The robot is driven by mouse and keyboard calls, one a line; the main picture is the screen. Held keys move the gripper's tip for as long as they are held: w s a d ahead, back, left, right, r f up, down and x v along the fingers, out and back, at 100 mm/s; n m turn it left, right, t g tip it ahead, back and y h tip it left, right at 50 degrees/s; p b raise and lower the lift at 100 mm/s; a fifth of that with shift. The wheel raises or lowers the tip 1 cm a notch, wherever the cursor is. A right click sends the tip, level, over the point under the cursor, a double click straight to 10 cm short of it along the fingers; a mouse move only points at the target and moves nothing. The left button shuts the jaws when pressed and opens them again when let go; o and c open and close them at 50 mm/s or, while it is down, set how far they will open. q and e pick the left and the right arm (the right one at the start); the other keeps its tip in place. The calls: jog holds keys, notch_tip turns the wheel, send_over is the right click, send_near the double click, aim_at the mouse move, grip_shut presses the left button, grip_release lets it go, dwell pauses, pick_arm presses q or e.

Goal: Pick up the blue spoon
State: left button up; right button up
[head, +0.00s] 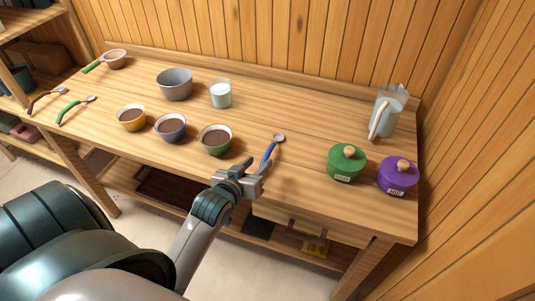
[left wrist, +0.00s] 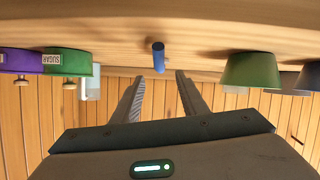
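The blue spoon (head: 268,154) lies on the wooden table near its front edge, with its metal bowl pointing toward the back. In the left wrist view the end of its blue handle (left wrist: 158,57) shows between and just beyond the fingertips. My left gripper (head: 258,177) is at the table's front edge, just short of the handle. In the left wrist view my left gripper (left wrist: 159,78) is open, with nothing between its fingers. My right gripper is not in view.
A green-rimmed bowl (head: 215,139) stands left of the spoon, beside blue (head: 170,127) and yellow (head: 131,118) bowls. A green jar (head: 346,163) and a purple jar (head: 398,176) stand to the right. A glass (head: 221,94) and grey bowl (head: 174,84) stand behind.

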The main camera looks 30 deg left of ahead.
aim_at(263, 159)
pick_arm(q)
jog(key=shift+x, duration=1.2)
jog(key=shift+p+x, duration=0.9)
jog(key=shift+x, duration=0.05)
jog(key=shift+p+x, duration=0.55)
jog(key=shift+x, duration=1.15)
jog(key=shift+f, duration=0.15)
jog(key=shift+s, duration=0.1)
grip_shut()
